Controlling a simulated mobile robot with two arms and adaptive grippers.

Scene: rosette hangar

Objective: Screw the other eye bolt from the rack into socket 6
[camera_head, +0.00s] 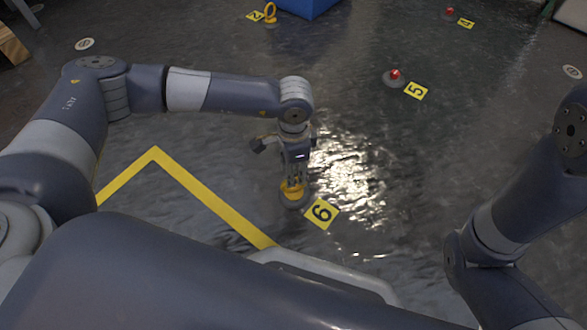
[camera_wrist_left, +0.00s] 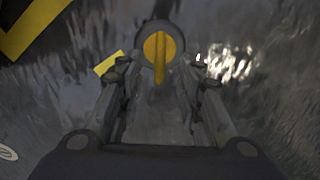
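A yellow eye bolt (camera_head: 292,190) stands in the round grey socket (camera_head: 295,203) beside the yellow plate marked 6 (camera_head: 320,213). My left gripper (camera_head: 294,180) points down right over this eye bolt and hides part of it. In the left wrist view the eye bolt's ring (camera_wrist_left: 160,60) shows edge-on as a yellow bar over its round base. The fingers of my left gripper (camera_wrist_left: 160,72) are spread on either side of the bar, with gaps between. How deep the bolt sits in the socket cannot be told. My right arm shows at the right, but its gripper is out of view.
Another yellow eye bolt (camera_head: 270,13) stands by plate 2 (camera_head: 255,15). Red-topped sockets are by plate 5 (camera_head: 416,91) and plate 4 (camera_head: 466,23). A blue box (camera_head: 308,8) is at the top. A yellow floor line (camera_head: 205,193) bends at the left. The wet-looking floor around socket 6 is mostly clear.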

